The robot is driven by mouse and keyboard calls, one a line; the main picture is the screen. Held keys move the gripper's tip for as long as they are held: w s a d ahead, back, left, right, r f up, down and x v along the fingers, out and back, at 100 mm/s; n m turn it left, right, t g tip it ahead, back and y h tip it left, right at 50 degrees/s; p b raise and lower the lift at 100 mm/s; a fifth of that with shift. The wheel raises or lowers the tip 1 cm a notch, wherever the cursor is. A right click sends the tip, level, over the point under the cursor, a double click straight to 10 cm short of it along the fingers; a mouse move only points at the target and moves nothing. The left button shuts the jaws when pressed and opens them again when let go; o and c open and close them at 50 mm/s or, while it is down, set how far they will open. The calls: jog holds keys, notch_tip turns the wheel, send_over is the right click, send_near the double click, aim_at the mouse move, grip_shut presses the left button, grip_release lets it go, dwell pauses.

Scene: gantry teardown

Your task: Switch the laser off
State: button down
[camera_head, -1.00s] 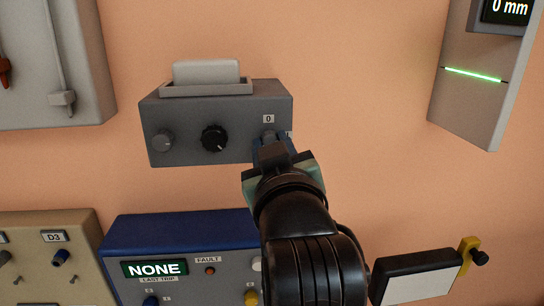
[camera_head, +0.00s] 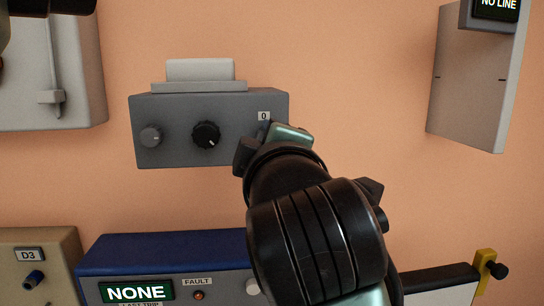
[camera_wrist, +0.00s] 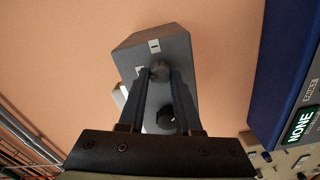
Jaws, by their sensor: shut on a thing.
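The grey laser box (camera_head: 170,128) is fixed on the wall in the head view, with a "0" label (camera_head: 264,115) near its right end. My gripper (camera_head: 268,142) is at that end and hides the switch there. In the wrist view the two fingers (camera_wrist: 161,75) close around a small dark switch knob (camera_wrist: 160,69) on the box (camera_wrist: 173,42). A label with a short bar shows just beyond the knob. The display (camera_head: 497,7) on the grey panel reads "NO LINE", and no green line shows on the panel (camera_head: 470,85).
A grey knob (camera_head: 151,137) and a black knob (camera_head: 206,135) sit on the box's front, left of my gripper. A blue panel (camera_head: 165,255) reading "NONE" lies below, and a beige panel (camera_head: 45,250) is at lower left. Bare wall lies right of the box.

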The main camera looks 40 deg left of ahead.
jog(key=shift+f+n+b, duration=0.15)
jog(key=shift+n+b, duration=0.85)
jog(key=shift+n, duration=0.9)
jog(key=c, duration=0.6)
grip_release()
jog(key=shift+s, duration=0.1)
